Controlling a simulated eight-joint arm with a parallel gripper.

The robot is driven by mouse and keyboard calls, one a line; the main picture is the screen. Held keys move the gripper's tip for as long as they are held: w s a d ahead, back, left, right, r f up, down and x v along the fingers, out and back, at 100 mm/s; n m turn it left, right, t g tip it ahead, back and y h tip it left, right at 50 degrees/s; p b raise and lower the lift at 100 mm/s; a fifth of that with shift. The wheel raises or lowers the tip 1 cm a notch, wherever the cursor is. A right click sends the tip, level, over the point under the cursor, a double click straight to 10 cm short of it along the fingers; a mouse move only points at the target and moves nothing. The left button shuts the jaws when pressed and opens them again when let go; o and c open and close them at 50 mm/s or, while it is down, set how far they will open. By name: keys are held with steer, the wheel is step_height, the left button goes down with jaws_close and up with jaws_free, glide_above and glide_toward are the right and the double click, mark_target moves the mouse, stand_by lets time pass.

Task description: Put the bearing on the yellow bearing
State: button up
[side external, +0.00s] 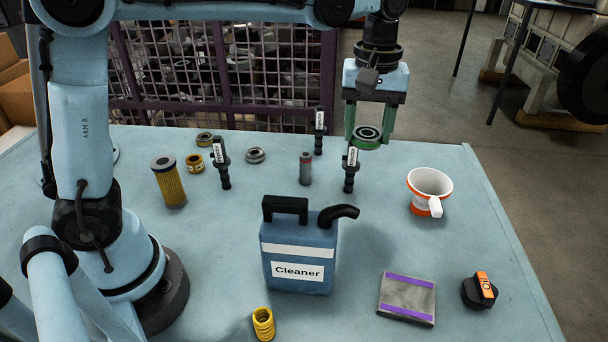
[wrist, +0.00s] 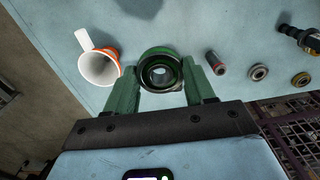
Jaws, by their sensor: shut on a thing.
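My gripper (side external: 369,138) is shut on a dark bearing with a green rim (side external: 366,133), held above the back right of the table. In the wrist view the bearing (wrist: 160,72) sits between the two green fingers (wrist: 161,82), its open centre facing the camera. Two low yellowish rings stand at the back left: a dark-topped bearing with a yellowish side (side external: 205,139), and a yellow ring with pale markings (side external: 195,163) just in front of it. I cannot tell for certain which is the yellow bearing. The dark-topped one shows at the wrist view's right (wrist: 301,79).
A silver bearing (side external: 256,155), a small grey-red cylinder (side external: 305,168) and black labelled injectors (side external: 350,170) stand between the gripper and the yellowish rings. A yellow filter (side external: 168,182) is beside them. A blue Cleaner can (side external: 298,250) stands in front; an orange-white funnel cup (side external: 429,190) stands right.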

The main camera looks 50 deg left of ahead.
steer(key=a+n, duration=0.4)
steer(key=a, duration=0.6)
steer(key=n, duration=1.2)
glide_above(205, 136)
step_height(205, 136, down, 12)
steer(key=shift+r, duration=0.1)
steer(key=shift+f, duration=2.1)
steer(key=shift+f, duration=0.1)
steer(key=o, duration=1.2)
steer(key=shift+c, duration=0.2)
